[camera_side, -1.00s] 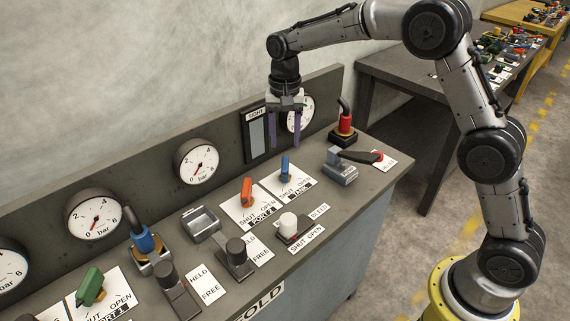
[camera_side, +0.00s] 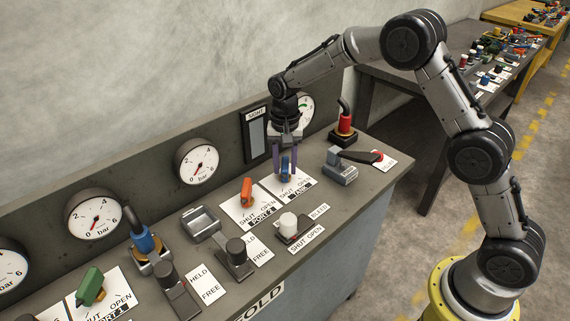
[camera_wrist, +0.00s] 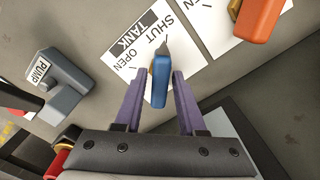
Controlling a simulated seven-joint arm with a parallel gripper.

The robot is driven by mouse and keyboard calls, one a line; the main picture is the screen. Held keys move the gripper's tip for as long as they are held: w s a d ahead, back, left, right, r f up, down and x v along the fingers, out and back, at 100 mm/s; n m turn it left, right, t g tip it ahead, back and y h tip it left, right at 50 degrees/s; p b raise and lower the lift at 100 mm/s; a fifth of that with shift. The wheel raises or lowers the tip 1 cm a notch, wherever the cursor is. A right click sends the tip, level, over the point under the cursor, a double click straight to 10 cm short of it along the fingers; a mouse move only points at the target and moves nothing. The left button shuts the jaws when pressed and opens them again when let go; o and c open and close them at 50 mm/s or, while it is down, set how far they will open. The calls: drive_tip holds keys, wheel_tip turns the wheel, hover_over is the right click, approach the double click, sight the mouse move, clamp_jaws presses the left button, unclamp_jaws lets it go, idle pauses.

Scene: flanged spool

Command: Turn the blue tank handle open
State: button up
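The blue tank handle (camera_side: 285,166) stands on a white label plate (camera_side: 301,183) marked SHUT, OPEN and TANK. In the wrist view the blue handle (camera_wrist: 160,82) lies between my gripper's two purple fingers, with its pointed end toward the word SHUT. My gripper (camera_side: 285,170) is down around the handle in the side view. In the wrist view my gripper (camera_wrist: 156,88) is open, and a gap shows between each finger and the handle. The fingers partly hide the handle in the side view.
An orange handle (camera_side: 246,190) stands on its own plate to the left. A grey PUMP block with a black lever (camera_side: 341,171) is to the right. A white knob (camera_side: 289,224) sits in front. A sight panel (camera_side: 256,138) and gauges line the back.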

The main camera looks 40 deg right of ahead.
clamp_jaws()
drive_tip(key=n, duration=0.4)
drive_tip(key=shift+r+n, duration=0.1)
drive_tip(key=shift+n, duration=0.2)
drive_tip(key=n, duration=0.4)
drive_tip(key=shift+n, duration=0.3)
drive_tip(key=n, duration=0.4)
drive_tip(key=shift+n, duration=2.4)
drive_tip(key=shift+o, duration=1.6)
unclamp_jaws()
